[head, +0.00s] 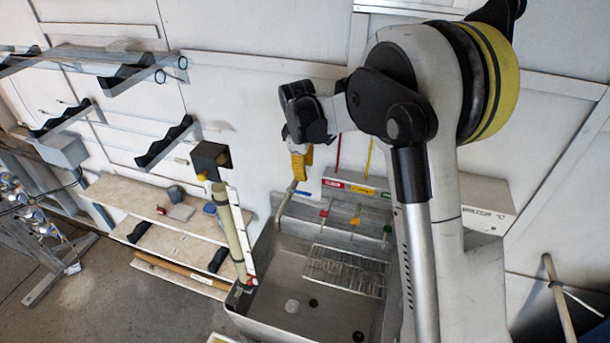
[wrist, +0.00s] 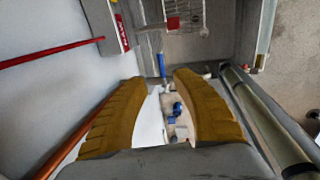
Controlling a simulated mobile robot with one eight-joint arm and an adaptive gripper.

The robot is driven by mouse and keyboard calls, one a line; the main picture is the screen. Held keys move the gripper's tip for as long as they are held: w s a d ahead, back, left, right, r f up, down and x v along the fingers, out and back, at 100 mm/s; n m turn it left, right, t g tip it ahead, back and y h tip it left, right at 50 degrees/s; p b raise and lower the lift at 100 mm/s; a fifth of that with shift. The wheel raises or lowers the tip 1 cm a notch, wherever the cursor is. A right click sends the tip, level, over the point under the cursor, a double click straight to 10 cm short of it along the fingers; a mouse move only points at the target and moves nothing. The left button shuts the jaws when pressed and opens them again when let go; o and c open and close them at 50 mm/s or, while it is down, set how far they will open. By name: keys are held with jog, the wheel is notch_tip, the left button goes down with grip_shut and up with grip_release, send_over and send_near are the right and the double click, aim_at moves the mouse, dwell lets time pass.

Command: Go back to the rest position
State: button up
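My gripper (head: 301,163) has yellow fingers and hangs in front of the white wall, above the back left of the metal sink. In the wrist view my gripper (wrist: 163,77) shows its two fingers apart, with nothing held between them; the floor and shelf area show through the gap. My arm is bent and raised over the right side of the sink. No object of the task is named.
The metal sink (head: 265,300) holds a wire rack (head: 345,270). A long pale tube (head: 231,230) stands left of the gripper. Shelves (head: 150,205) and wall brackets (head: 165,142) are farther left. Floor is open at lower left.

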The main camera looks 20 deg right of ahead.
dwell(0.4)
jog(key=s+f+m+t+b, duration=0.15)
jog(key=s+m+b, duration=0.25)
jog(key=s+b, duration=0.65)
jog(key=s+f+m+t+b, duration=0.2)
jog(key=s+f+m+b, duration=0.1)
jog(key=s+f+b, duration=0.5)
jog(key=s+f+m+t+y+b, duration=0.1)
jog(key=s+f+m+b, duration=0.3)
jog(key=s+f+b, duration=0.4)
jog(key=s+b, duration=0.2)
jog(key=s, duration=0.2)
jog(key=shift+s+t+b, duration=0.15)
jog(key=shift+t+b, duration=0.15)
jog(key=shift+t, duration=0.05)
jog(key=shift+a, duration=0.1)
